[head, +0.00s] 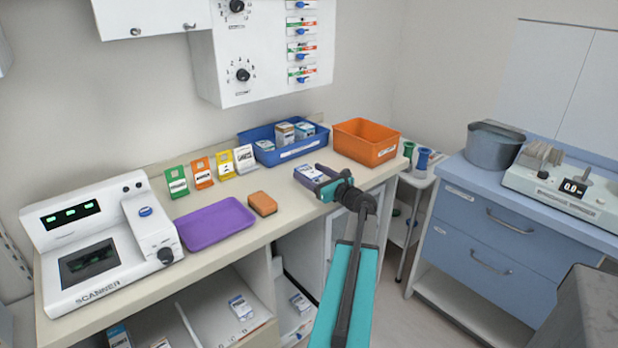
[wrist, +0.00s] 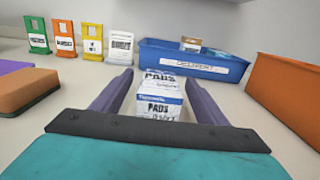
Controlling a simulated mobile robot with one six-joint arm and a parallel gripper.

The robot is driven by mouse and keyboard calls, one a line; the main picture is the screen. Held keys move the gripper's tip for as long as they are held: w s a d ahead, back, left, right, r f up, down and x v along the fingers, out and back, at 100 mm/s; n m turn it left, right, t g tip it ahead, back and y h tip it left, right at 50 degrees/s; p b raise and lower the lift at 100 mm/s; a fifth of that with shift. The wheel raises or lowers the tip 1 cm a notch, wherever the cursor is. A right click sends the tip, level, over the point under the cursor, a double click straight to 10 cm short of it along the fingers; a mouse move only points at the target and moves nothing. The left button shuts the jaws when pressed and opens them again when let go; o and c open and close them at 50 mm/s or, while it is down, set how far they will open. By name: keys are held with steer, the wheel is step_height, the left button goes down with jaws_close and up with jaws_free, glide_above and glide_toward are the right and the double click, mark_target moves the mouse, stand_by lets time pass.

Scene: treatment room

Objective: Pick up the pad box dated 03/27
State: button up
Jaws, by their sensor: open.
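A white and blue box marked PADS (wrist: 159,104) stands on the counter in the wrist view. Its printed date is too small to read. My gripper (wrist: 160,88) is open, with one purple finger on each side of the box and a visible gap on both sides. In the head view my gripper (head: 313,181) is low over the counter's front edge, and the box (head: 311,172) shows partly between its fingers. More small boxes (head: 285,131) stand in the blue bin (head: 299,148) at the back; their dates cannot be read either.
An orange bin (head: 366,144) stands right of the blue bin. Several coloured card stands (head: 202,172) line the wall. A brown sponge-like block (head: 262,204), a purple tray (head: 214,224) and a scanner (head: 98,250) are to the left. Shelves below hold more boxes (head: 241,307).

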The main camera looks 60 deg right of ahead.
mark_target(301, 166)
steer(key=shift+w, duration=0.1)
steer(key=shift+p+x, duration=0.4)
steer(key=shift+x, duration=2.3)
steer(key=c, duration=1.2)
steer(key=shift+o, duration=0.2)
steer(key=shift+r, duration=0.15)
